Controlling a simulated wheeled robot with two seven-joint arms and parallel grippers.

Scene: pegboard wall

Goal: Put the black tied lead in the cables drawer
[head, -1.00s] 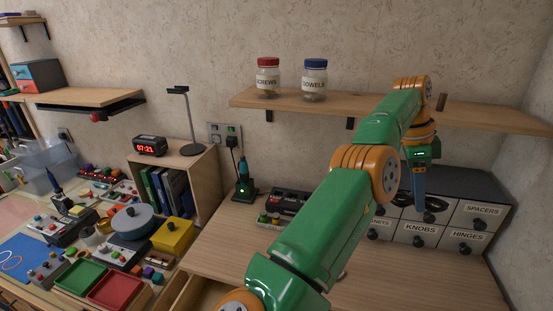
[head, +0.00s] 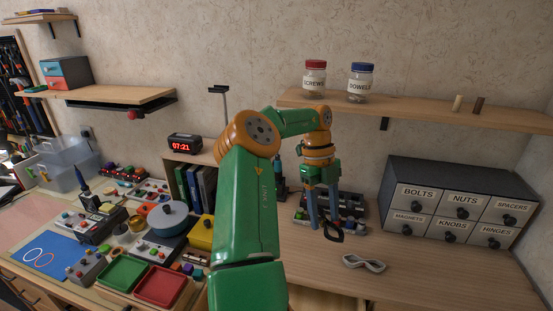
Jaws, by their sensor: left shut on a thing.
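The black tied lead (head: 334,236) hangs in a loop at the fingertips of my left gripper (head: 323,218), which is shut on it. The gripper points down over the desk (head: 420,271), in front of a dark device, and the lead is close above the wood. I cannot tell if it touches. A pale drawer (head: 322,298) seems to stand open below the desk's front edge, partly hidden by my arm. I see no label on it, and no "cables" label anywhere. My right gripper is not in view.
A labelled small-drawer cabinet (head: 430,172) stands at the right. The wall shelf (head: 420,113) holds a red-lidded jar (head: 315,78) and a blue-lidded jar (head: 360,82). A cluttered bench with trays (head: 160,285) fills the left.

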